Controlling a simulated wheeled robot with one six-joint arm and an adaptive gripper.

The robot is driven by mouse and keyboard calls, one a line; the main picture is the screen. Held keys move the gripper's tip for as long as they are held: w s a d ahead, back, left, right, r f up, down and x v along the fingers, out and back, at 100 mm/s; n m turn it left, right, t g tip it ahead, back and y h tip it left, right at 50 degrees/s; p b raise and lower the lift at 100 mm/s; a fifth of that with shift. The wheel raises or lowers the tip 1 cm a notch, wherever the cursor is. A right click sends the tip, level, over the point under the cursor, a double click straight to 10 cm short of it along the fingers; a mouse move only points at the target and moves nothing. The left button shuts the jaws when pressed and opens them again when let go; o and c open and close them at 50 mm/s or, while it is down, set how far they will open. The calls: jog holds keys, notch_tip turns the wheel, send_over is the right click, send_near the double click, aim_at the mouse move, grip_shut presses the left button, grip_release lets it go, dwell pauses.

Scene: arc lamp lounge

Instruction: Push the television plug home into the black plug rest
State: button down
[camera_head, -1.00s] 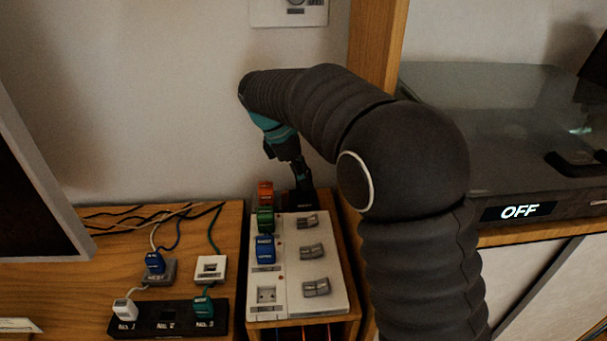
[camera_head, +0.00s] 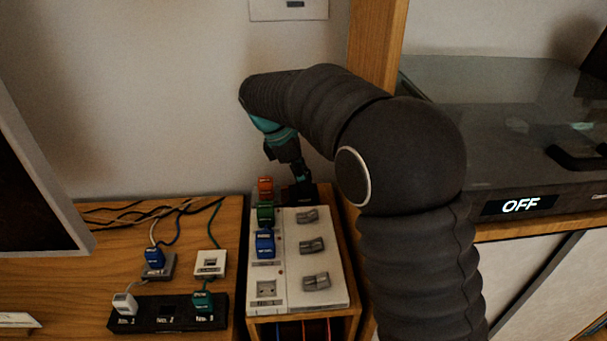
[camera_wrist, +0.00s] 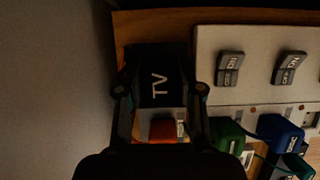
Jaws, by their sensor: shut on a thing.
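My gripper (camera_head: 303,178) reaches down at the back end of the white socket strip. In the wrist view my gripper (camera_wrist: 160,89) has one finger on each side of a black piece marked "TV", which I take for the television plug (camera_wrist: 159,85), and is shut on it. In the head view the black plug rest (camera_head: 310,194) shows as a dark block below the fingers. Plug and rest blend in the dark, so I cannot tell how deep the plug sits.
An orange plug (camera_head: 265,187), a green plug (camera_head: 265,213) and a blue plug (camera_head: 265,244) stand close left of my gripper on the white socket strip (camera_head: 293,296). Grey switches (camera_head: 311,246) run along its right side. The wall (camera_head: 170,100) is close behind.

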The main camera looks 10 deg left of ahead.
jog(key=shift+f, duration=0.65)
jog(key=c, duration=0.7)
grip_release()
jog(key=shift+o, duration=0.2)
jog(key=v, duration=1.2)
